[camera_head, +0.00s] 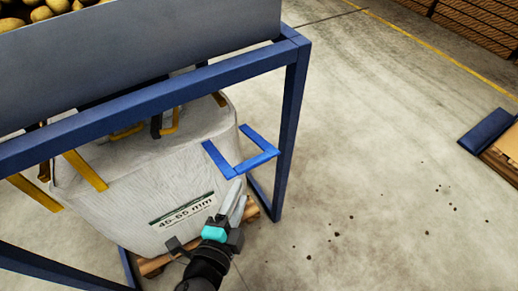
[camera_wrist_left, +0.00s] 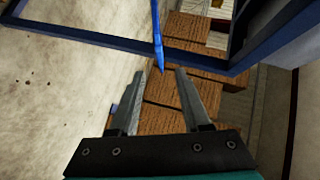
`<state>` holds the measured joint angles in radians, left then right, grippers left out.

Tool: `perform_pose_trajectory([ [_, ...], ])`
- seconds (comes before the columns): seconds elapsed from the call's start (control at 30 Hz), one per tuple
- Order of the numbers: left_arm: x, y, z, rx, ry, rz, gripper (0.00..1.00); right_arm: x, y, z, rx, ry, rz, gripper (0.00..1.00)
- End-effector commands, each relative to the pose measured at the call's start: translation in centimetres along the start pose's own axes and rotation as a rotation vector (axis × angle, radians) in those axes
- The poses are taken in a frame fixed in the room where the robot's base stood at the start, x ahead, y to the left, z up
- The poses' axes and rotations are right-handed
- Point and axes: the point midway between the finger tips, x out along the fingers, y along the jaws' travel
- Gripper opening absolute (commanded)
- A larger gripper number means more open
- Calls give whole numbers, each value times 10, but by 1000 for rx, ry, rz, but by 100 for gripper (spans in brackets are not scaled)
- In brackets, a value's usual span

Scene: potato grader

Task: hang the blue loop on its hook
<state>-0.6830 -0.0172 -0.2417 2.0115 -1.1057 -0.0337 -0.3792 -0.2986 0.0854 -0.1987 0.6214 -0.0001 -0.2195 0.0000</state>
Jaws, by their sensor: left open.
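The blue loop (camera_head: 262,158) is a flat, angular band standing out from the right top corner of the white bulk bag (camera_head: 120,180), which is marked 45-55 mm. My left gripper (camera_head: 241,195) is open and empty, just below the loop in the head view. In the left wrist view the loop (camera_wrist_left: 157,32) shows edge-on as a thin blue strip. Its lower end appears between the open fingertips (camera_wrist_left: 160,76); I cannot tell whether it touches them. I cannot pick out the loop's hook for certain. My right gripper is out of view.
A blue frame (camera_head: 292,125) stands around the bag, its right post close to the loop. A grey bin wall (camera_head: 140,60) with potatoes (camera_head: 40,14) behind it is above. Yellow straps (camera_head: 86,170) show on the bag. A wooden pallet (camera_head: 252,212) lies beneath. Floor to the right is mostly clear.

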Motion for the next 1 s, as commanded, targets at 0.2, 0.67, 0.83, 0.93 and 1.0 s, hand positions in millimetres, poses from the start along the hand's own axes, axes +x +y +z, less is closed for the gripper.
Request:
perform_pose_trajectory([
  [0.2, 24, -1, 0, 1, 1, -1, 48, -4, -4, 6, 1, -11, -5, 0],
  [0.67, 94, 0, 0, -2, 1, 0, 48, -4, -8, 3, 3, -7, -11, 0],
  [0.83, 119, 1, 0, -3, 0, 0, 48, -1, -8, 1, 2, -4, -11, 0],
  [0.93, 132, 1, 0, -3, -1, 1, 48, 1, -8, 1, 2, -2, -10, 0],
  [1.0, 138, 1, 0, -3, -1, 1, 48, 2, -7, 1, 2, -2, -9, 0],
])
